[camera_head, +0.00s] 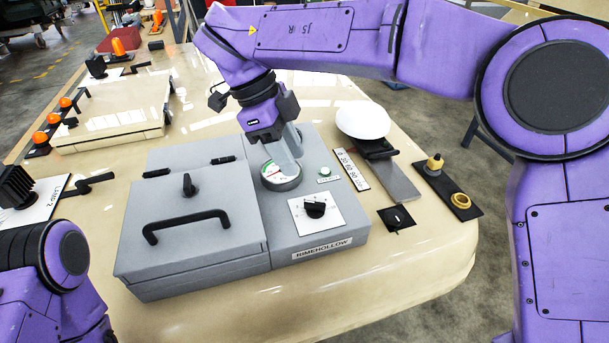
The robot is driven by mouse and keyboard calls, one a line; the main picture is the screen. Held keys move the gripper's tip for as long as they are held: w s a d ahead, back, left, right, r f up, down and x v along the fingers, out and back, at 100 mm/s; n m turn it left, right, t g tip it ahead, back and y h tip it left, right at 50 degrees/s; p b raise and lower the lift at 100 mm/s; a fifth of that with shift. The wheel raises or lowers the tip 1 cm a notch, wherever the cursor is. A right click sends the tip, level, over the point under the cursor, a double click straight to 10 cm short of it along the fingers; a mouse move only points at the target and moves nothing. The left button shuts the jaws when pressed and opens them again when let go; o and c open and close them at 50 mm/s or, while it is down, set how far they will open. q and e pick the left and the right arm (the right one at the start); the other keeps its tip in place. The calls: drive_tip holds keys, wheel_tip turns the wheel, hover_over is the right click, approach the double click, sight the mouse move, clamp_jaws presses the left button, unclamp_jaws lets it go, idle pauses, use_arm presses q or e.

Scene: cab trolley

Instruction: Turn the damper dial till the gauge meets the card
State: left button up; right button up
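The damper dial looks to be the black knob (315,208) on a white square plate of the grey unit (345,238). The round gauge (279,176) sits behind it, with a white face and green and red marks. My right gripper (288,150) points down over the gauge and hides part of its face; its fingers overlap in view, so I cannot tell open from shut or whether it touches. It is apart from the knob. A white strip with printed figures (351,169), possibly the card, lies right of the unit. My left arm shows at lower left; its gripper is out of view.
A grey lidded box (190,235) with a black handle adjoins the unit on the left. A white round dish (362,120), a small black plate (396,218) and a black panel with yellow parts (447,188) stand right. The table front is clear.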

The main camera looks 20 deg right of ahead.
hover_over(316, 203)
drive_tip(key=a, duration=0.2)
drive_tip(key=f, duration=0.4)
drive_tip(key=shift+w+a+b, duration=0.2)
drive_tip(key=shift+w+b, duration=0.2)
drive_tip(key=x, duration=0.3)
drive_tip(key=w+x, duration=0.1)
drive_tip(key=x, duration=0.1)
drive_tip(key=shift+f, duration=0.3)
drive_tip(key=shift+s, duration=0.35)
drive_tip(key=shift+w, duration=0.1)
clamp_jaws()
